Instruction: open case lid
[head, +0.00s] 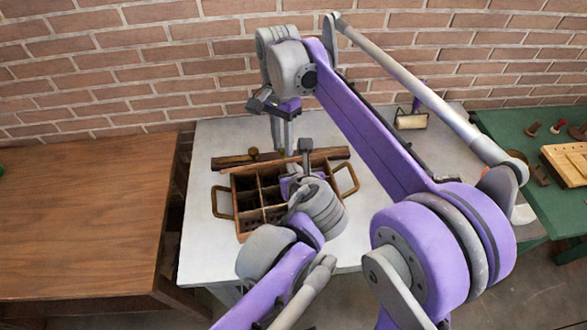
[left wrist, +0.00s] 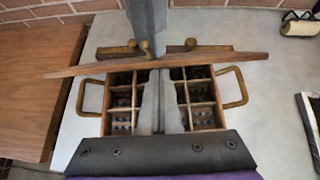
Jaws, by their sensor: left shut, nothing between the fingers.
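The case (head: 240,221) is a wooden box with several compartments and a brass handle at each end, on the pale table. Its inside shows. In the left wrist view the lid (left wrist: 90,68) is a thin wooden board seen nearly edge-on, raised at the case's far side; its exact tilt is hard to tell. My left gripper (left wrist: 160,85) is shut and empty, its fingers over the case and reaching to the lid. My right gripper (head: 283,145) points down at the lid's far side, seemingly close to it; contact is unclear. My left arm hides part of the case.
A dark wooden bar with brass knobs (left wrist: 185,49) lies behind the case. A brown table (head: 80,215) stands at left, a green table (head: 520,150) with tools at right. A roller-like tool (head: 411,121) is at the back right. The pale table (head: 205,135) is bare left of the case.

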